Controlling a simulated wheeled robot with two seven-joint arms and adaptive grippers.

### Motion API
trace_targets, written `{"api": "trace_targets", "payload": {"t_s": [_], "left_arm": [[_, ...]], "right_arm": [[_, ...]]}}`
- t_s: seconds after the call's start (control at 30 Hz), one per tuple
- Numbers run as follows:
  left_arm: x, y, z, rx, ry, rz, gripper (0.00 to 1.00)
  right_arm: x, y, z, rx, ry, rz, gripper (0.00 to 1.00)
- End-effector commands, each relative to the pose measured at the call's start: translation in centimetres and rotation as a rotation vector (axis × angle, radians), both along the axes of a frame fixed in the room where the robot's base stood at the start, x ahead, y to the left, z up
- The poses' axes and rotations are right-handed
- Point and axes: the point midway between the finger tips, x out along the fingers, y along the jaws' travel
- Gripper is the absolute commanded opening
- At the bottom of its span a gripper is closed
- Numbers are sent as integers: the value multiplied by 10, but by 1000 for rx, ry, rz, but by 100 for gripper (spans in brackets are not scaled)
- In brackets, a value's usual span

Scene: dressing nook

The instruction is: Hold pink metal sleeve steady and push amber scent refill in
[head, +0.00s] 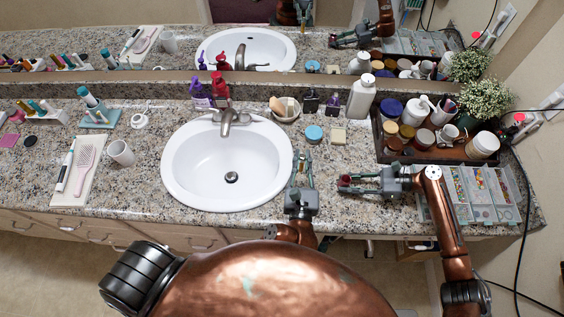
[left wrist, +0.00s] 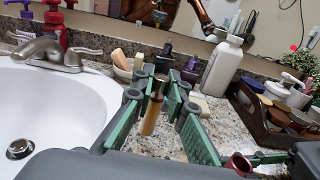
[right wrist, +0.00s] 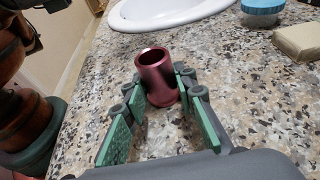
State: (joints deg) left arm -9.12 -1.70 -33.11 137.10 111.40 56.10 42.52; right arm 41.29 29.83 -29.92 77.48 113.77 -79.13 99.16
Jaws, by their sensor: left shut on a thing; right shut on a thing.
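The pink metal sleeve (right wrist: 157,82) is upright with its open mouth up, between the fingertips of my right gripper (right wrist: 160,92). I cannot tell whether its base touches the counter. It also shows in the left wrist view (left wrist: 238,163) at the lower right. The amber scent refill (left wrist: 151,115) is a slim golden tube with a dark top, held roughly upright by my left gripper (left wrist: 155,95). The refill is apart from the sleeve. In the head view my left gripper (head: 301,162) is right of the sink and my right gripper (head: 345,183) points left towards it.
The sink (head: 205,175) lies left of my left gripper. A blue-lidded jar (head: 314,133) and a beige block (head: 338,136) stand behind the grippers. A brown tray (head: 400,157) of jars is at the right, with clear compartment boxes (head: 483,214) in front.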

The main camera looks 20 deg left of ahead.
Motion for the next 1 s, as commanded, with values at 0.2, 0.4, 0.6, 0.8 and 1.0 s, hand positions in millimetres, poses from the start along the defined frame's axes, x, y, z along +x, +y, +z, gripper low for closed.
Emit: {"api": "trace_targets", "payload": {"t_s": [0.2,0.4,0.6,0.8,1.0], "left_arm": [[31,-83,40,-5,-32,-165,0],[40,-132,63,-10,-43,-266,0],[41,-149,66,-12,-44,-300,0],[41,-149,51,-12,-42,-300,0],[41,-148,28,-11,-42,-299,0]], "right_arm": [[0,0,0,0,0,0,12],[0,0,0,0,0,0,12],[0,0,0,0,0,0,12],[0,0,0,0,0,0,12],[0,0,0,0,0,0,12]]}}
